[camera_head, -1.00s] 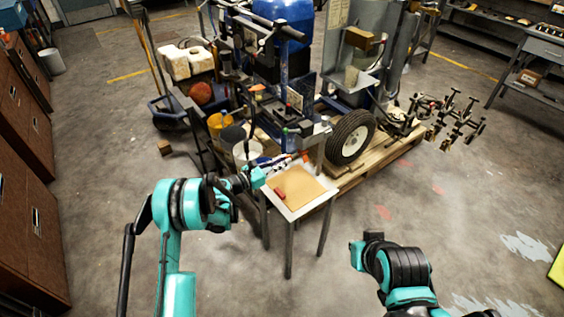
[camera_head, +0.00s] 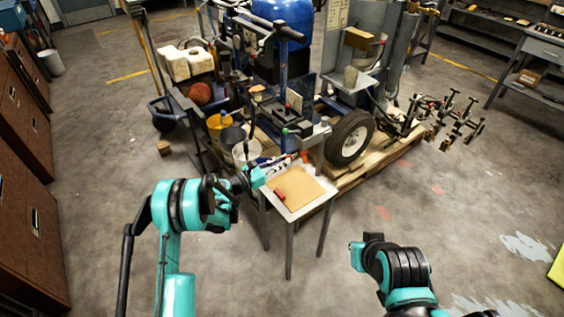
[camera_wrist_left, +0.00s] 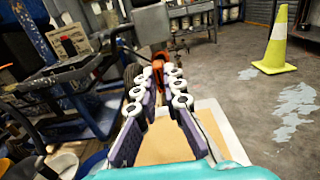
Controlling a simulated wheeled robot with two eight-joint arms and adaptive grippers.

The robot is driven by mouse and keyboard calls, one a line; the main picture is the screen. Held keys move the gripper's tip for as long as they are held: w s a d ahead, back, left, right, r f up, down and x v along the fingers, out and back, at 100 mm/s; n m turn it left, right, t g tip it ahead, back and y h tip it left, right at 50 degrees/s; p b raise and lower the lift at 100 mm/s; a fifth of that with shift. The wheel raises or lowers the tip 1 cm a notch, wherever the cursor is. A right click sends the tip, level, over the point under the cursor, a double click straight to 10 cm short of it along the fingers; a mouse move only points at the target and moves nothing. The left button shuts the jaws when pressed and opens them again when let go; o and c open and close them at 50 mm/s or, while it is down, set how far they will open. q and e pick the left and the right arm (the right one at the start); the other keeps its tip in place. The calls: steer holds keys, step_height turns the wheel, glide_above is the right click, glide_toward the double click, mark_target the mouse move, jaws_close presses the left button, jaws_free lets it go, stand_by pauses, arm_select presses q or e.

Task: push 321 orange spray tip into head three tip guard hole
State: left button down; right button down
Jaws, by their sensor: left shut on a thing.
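My left gripper (camera_head: 283,163) reaches in from the left over the back left corner of the small table. In the left wrist view its two roller-tipped fingers (camera_wrist_left: 160,88) close on the orange spray tip (camera_wrist_left: 158,66), which sticks out beyond the fingertips. In the head view the tip is a tiny orange-red spot (camera_head: 304,156) close to the striper's frame. I cannot tell whether it touches anything. The head three tip guard and its hole are too small to make out. My right arm's end (camera_head: 358,254) hangs low at the right; its fingers do not show clearly.
The small table (camera_head: 321,206) has a tan pad (camera_head: 305,187) with a red piece (camera_head: 279,194) on it. The line striper with its wheel (camera_head: 349,138) stands behind on a pallet (camera_head: 388,158). Buckets (camera_head: 246,153) stand left of it.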

mark_target(291, 157)
arm_select(q)
steer(key=shift+x, duration=1.9)
stand_by(0.6)
steer(key=c, duration=1.3)
jaws_free()
steer(key=shift+o, duration=0.2)
steer(key=v, duration=0.7)
